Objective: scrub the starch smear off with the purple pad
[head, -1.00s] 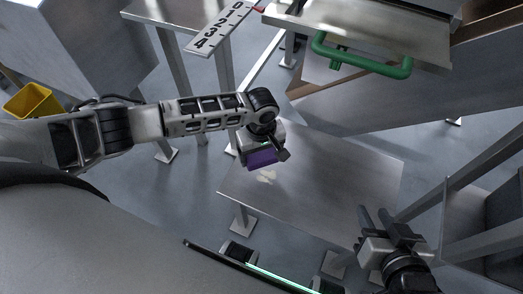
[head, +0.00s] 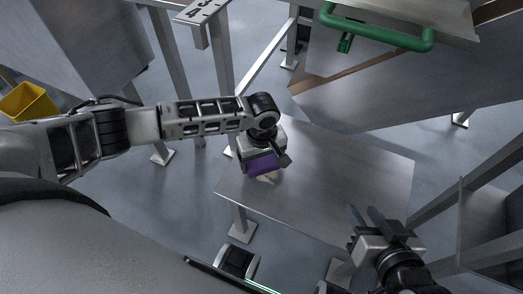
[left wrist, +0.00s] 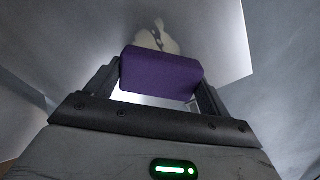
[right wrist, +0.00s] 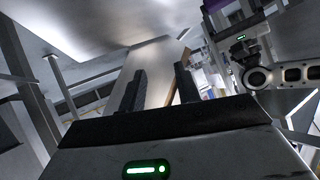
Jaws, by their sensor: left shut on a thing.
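The purple pad (head: 263,165) is a block held between the fingers of my left gripper (head: 266,160); it also shows large in the left wrist view (left wrist: 162,74). The pale starch smear (head: 268,178) lies on the metal table (head: 335,190), partly hidden by the pad in the head view. In the left wrist view the smear (left wrist: 156,36) shows just beyond the pad's top edge. I cannot tell whether the pad touches the table. My right gripper (head: 366,217) is open and empty near the table's front right edge; its fingers stand apart in the right wrist view (right wrist: 160,90).
A green handle (head: 378,36) is on a metal unit behind the table. A yellow bin (head: 28,103) is at the far left. A numbered strip (head: 200,10) shows at the top. The table's right half is bare.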

